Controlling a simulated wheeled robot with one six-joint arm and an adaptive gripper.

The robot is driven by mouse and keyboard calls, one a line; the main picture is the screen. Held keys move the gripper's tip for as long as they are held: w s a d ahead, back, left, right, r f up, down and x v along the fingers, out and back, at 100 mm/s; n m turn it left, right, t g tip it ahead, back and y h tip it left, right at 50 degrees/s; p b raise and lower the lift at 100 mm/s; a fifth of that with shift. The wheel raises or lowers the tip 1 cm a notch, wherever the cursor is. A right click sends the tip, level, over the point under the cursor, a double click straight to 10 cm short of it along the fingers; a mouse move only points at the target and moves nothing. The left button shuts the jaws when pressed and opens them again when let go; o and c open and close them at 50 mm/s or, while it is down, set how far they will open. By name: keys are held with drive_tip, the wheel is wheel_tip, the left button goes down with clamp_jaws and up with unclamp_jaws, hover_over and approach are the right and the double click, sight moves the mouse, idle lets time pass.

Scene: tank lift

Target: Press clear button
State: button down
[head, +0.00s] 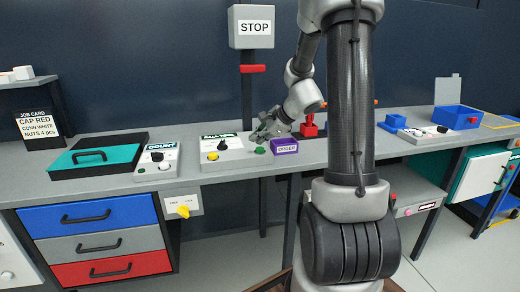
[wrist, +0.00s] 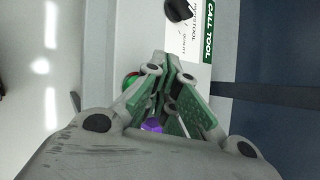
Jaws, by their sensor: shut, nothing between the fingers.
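No label reading "clear" is legible in either view. The count box (head: 157,160) on the left of the bench has a dark knob (head: 157,156) and a small red button (head: 163,166). My gripper (head: 262,134) is shut and empty above the bench, at the right end of the call tool box (head: 222,150) and well right of the count box. In the wrist view my gripper (wrist: 174,58) points along the call tool panel (wrist: 190,35), below its black knob (wrist: 179,9). A green button (head: 260,150) lies just below the gripper in the head view.
A purple order box (head: 285,146) and a red block (head: 309,130) stand right of my gripper. A teal-topped tray (head: 92,160) lies left of the count box. A grey box marked STOP (head: 251,27) is on a post behind. Bare bench shows between the count and call tool boxes.

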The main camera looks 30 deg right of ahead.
sight(258, 149)
drive_tip(key=shift+f, duration=0.1)
drive_tip(key=shift+f, duration=0.35)
drive_tip(key=shift+f, duration=0.5)
idle(0.6)
drive_tip(key=shift+r, duration=0.95)
drive_tip(key=shift+r, duration=0.1)
drive_tip(key=shift+r, duration=2.4)
